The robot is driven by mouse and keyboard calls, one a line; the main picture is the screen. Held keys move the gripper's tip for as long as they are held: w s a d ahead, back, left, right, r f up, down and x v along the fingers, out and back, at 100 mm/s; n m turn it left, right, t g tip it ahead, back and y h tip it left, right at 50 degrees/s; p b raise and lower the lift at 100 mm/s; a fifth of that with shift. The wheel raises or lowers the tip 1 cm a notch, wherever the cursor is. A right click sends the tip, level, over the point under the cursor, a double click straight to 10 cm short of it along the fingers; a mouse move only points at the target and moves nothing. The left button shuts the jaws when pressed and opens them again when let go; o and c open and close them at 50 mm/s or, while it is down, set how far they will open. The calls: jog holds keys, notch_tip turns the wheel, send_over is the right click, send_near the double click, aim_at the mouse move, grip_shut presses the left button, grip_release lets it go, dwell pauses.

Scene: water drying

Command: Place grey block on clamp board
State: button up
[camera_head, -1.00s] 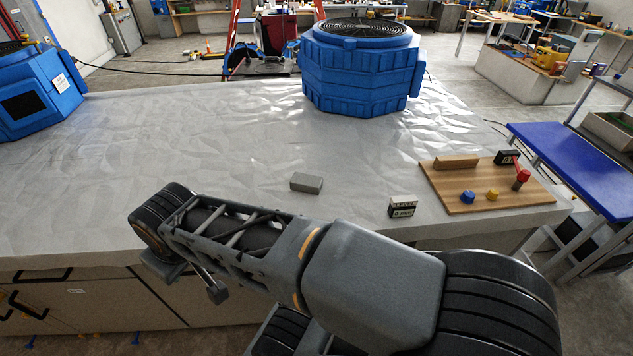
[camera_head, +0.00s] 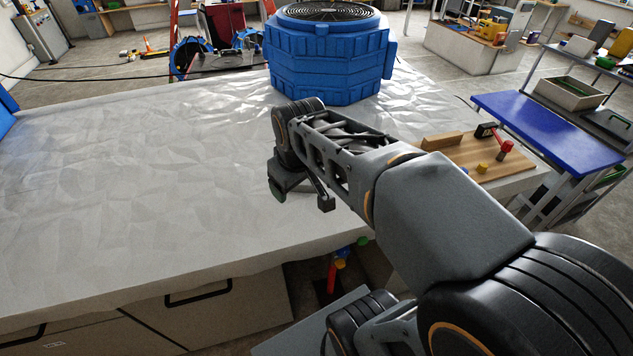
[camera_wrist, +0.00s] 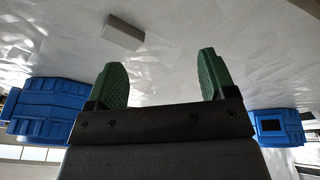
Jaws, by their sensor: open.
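The grey block (camera_wrist: 124,32) lies on the covered table in the wrist view, above and left of my fingers and apart from them. In the head view it is hidden, apparently behind my arm. My gripper (camera_wrist: 162,72) is open and empty, its two green fingers spread. In the head view my gripper (camera_head: 280,192) hangs over the table, partly hidden by my wrist. The wooden clamp board (camera_head: 472,153) lies at the table's right end, partly covered by my arm. It carries a wooden strip (camera_head: 443,140) and a red-handled clamp (camera_head: 497,140).
A large blue fan unit (camera_head: 330,58) stands at the table's back. Two blue units (camera_wrist: 45,110) (camera_wrist: 277,127) show in the wrist view. A blue bench (camera_head: 545,125) stands right of the table. The left of the table (camera_head: 130,180) is clear.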

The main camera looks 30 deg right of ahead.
jog(key=shift+o, duration=0.9)
jog(key=w+d+f+n+g+b, duration=0.1)
jog(key=w+d+n, duration=0.3)
jog(key=w, duration=0.6)
jog(key=shift+d+f+g, duration=0.3)
jog(key=shift+d+g, duration=0.1)
jog(key=w+d+f+n, duration=0.1)
jog(key=w+f, duration=0.1)
jog(key=f, duration=0.1)
jog(key=w+d+f+n+g, duration=0.1)
jog(key=w+d+f, duration=0.1)
jog(key=f, duration=0.2)
jog(key=w+d+f+n, duration=0.1)
jog(key=w+f+n, duration=0.1)
jog(key=f, duration=0.2)
jog(key=shift+w+d, duration=0.15)
jog(key=shift+d, duration=0.15)
jog(key=shift+a+f+p, duration=0.1)
jog(key=shift+f+p, duration=0.3)
jog(key=shift+f, duration=2.8)
jog(key=shift+c, duration=0.4)
jog(key=c, duration=1.1)
jog(key=shift+o, duration=0.2)
jog(key=shift+r, duration=0.15)
